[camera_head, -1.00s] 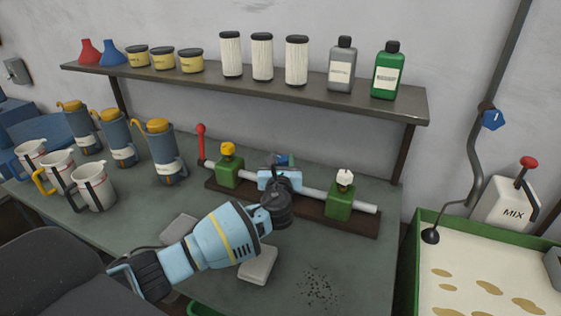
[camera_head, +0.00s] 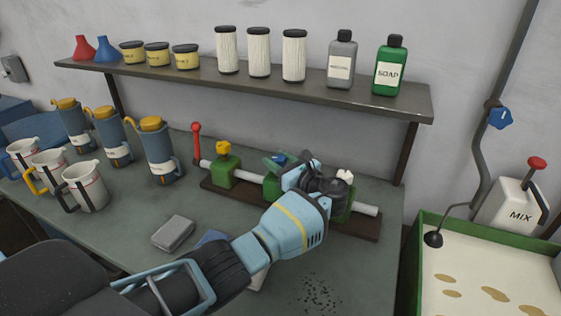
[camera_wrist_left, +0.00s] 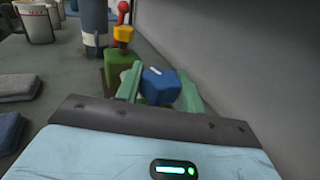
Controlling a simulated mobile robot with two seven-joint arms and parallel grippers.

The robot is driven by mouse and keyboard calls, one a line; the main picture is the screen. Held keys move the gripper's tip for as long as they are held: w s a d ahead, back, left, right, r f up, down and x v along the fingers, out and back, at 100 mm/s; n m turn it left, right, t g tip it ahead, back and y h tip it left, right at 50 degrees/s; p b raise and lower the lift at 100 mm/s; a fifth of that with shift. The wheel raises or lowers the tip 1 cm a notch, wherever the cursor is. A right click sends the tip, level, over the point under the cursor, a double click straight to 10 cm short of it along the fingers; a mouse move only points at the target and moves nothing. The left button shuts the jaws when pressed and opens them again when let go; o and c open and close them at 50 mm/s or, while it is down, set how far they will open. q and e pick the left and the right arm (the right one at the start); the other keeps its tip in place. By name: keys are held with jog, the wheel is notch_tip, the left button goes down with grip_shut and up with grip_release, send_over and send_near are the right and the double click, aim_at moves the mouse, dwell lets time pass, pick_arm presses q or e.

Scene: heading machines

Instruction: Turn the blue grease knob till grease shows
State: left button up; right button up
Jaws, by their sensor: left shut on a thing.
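The blue grease knob (camera_head: 280,159) is the middle one of three knobs on green blocks along a metal pipe, partly covered by my gripper in the head view. In the left wrist view the blue knob (camera_wrist_left: 160,86) has a white mark on top and sits between my two green fingers. My left gripper (camera_head: 277,162) comes in from the right side of the knob and is shut on it. The left gripper (camera_wrist_left: 158,90) fills the lower part of the wrist view. The block under the knob is mostly hidden. My right gripper is out of view.
A yellow knob (camera_head: 223,148) and a red lever (camera_head: 196,140) stand left along the pipe; a white knob (camera_head: 345,176) stands right, close behind my wrist. A shelf (camera_head: 260,83) with filters and bottles hangs above. Grease pumps and jugs (camera_head: 85,188) stand left.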

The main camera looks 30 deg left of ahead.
aim_at(279, 158)
pick_arm(q)
jog(key=shift+r+g, duration=0.1)
jog(key=shift+g, duration=0.2)
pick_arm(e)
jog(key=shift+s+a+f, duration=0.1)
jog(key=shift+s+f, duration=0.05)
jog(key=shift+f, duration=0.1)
pick_arm(q)
jog(key=o, duration=1)
jog(key=shift+r, duration=0.2)
jog(key=r, duration=0.3)
jog(key=shift+s+r+n+p, duration=0.2)
jog(key=shift+r+n+p, duration=0.1)
jog(key=shift+r+p, duration=0.1)
jog(key=shift+s+d+p, duration=0.35)
jog(key=shift+s+d, duration=0.05)
jog(key=shift+s, duration=0.3)
jog(key=s+d, duration=0.2)
jog(key=s, duration=0.2)
jog(key=s+d, duration=0.2)
jog(key=s, duration=0.2)
jog(key=s+d, duration=0.2)
jog(key=s, duration=0.2)
jog(key=shift+s+r, duration=0.3)
jog(key=shift+r, duration=0.05)
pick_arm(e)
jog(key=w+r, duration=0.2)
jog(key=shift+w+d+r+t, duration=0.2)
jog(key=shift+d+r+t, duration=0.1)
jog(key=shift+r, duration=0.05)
